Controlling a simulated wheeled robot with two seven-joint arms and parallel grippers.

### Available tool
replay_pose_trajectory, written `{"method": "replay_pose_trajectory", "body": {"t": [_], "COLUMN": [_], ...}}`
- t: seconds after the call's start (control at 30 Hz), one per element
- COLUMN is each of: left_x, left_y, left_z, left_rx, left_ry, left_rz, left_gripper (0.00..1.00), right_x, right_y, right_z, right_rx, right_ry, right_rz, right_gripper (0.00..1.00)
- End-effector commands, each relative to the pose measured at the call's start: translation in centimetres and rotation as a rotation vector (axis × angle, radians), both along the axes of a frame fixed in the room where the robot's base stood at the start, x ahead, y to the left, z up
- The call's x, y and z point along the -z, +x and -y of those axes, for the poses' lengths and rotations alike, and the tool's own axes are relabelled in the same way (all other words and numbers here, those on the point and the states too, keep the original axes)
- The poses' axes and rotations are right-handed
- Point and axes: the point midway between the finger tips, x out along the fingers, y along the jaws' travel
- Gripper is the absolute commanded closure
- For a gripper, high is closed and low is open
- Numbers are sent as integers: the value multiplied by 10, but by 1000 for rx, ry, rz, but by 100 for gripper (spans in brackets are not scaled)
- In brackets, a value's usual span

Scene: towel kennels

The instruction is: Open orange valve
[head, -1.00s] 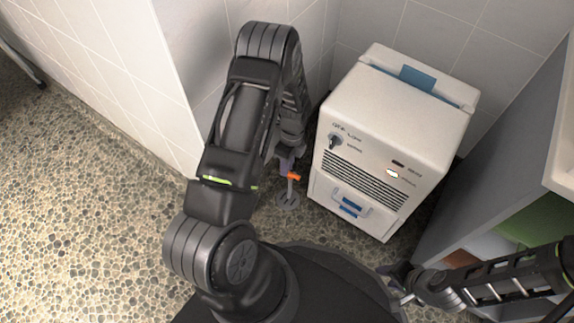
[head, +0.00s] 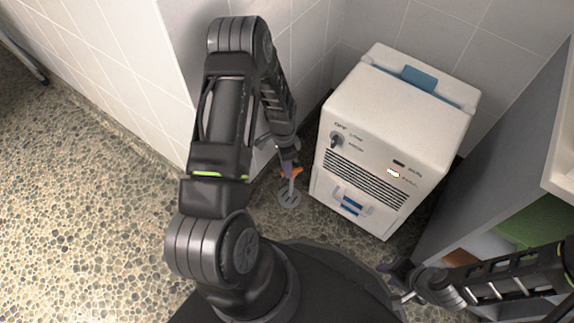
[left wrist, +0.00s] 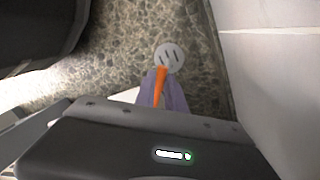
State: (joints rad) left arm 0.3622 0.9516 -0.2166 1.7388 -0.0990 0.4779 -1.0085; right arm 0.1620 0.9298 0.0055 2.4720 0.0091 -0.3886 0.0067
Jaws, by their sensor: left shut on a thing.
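The orange valve handle (head: 291,172) sits on a thin upright pipe near the wall corner, left of the white machine. Its round grey floor plate (head: 289,198) shows below it. My left gripper (head: 288,164) reaches down to the handle and is shut on it. In the left wrist view the orange handle (left wrist: 160,86) lies between the purple-grey fingers (left wrist: 162,92), with the slotted round plate (left wrist: 169,58) beyond. My right gripper (head: 396,284) is at the lower right, away from the valve; its jaw opening is too small to judge.
A white machine (head: 392,130) with a knob, grille and blue-marked drawer stands right of the valve. A tiled wall (head: 125,70) stands close behind and left of my left arm. A grey shelf unit (head: 480,170) is at the right. Pebbled floor (head: 90,210) is open at left.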

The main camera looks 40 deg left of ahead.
Motion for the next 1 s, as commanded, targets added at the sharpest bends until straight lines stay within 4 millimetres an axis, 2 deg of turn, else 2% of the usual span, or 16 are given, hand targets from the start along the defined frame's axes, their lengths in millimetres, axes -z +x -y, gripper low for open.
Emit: {"method": "replay_pose_trajectory", "body": {"t": [0.5, 0.73, 1.0], "left_x": [-1, -1, 0], "left_y": [-5, -5, -6], "left_z": [6, 8, 9], "left_rx": [-468, -601, -661], "left_ry": [-1, 0, 0], "left_rz": [1, 2, 2], "left_gripper": [100, 100, 100], "right_x": [-9, -10, -11], "right_y": [-1, -2, -2], "right_z": [0, 0, 0], "right_rx": [-1, -3, -3], "right_ry": [1, 1, 1], "right_rz": [-4, -4, -5], "right_gripper": [64, 64, 64]}}
